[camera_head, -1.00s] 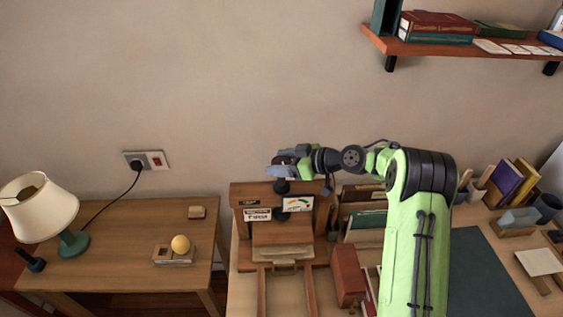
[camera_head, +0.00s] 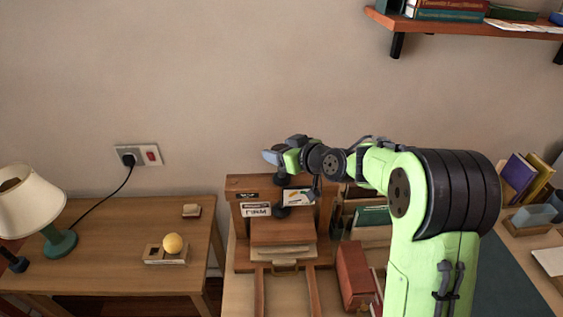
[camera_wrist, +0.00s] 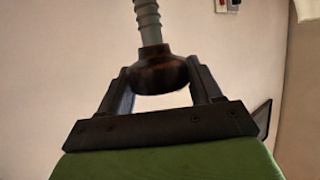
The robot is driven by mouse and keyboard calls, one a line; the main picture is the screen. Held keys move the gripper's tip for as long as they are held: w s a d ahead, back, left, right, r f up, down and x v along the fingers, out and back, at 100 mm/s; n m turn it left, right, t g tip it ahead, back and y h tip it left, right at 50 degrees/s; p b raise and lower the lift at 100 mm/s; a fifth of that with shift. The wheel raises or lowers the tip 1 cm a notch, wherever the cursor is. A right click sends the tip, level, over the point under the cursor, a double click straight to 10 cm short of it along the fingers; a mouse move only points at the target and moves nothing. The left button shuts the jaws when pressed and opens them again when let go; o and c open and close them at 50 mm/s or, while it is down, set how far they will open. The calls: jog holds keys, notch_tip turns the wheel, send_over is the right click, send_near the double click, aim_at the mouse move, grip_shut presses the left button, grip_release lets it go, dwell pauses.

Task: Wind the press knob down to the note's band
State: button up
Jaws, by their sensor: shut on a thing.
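The wooden book press (camera_head: 268,184) stands on the desk in the middle of the head view. A white note reading "FIRM" (camera_head: 255,210) is on its front, left of a small gauge card (camera_head: 297,197) with coloured bands. My gripper (camera_head: 284,163) is at the top of the press. In the wrist view my gripper (camera_wrist: 160,92) is shut on the dark round press knob (camera_wrist: 162,74), one finger on each side. A grey threaded screw (camera_wrist: 149,22) runs from the knob. The gauge's pointer is too small to read.
A side table with a lamp (camera_head: 62,240) and a yellow ball on a small block (camera_head: 173,243) stands at the left. A dark red box (camera_head: 353,272) and upright books (camera_head: 371,216) are right of the press. A shelf (camera_head: 450,22) hangs upper right.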

jog(key=m+t+h+b, duration=0.2)
jog(key=m+h, duration=0.2)
jog(key=shift+a+r+h, duration=0.1)
jog(key=shift+a+h, duration=0.05)
jog(key=shift+h, duration=0.15)
jog(key=shift+r+m+h+b, duration=0.2)
jog(key=shift+m+h+b, duration=0.6)
jog(key=shift+m+h, duration=0.35)
jog(key=shift+h, duration=0.25)
jog(key=o, duration=0.9)
jog(key=shift+o, duration=0.4)
jog(key=shift+f, duration=0.1)
jog(key=shift+s, duration=0.1)
jog(key=v, duration=1.5)
jog(key=shift+s, duration=0.35)
jog(key=shift+f, duration=0.15)
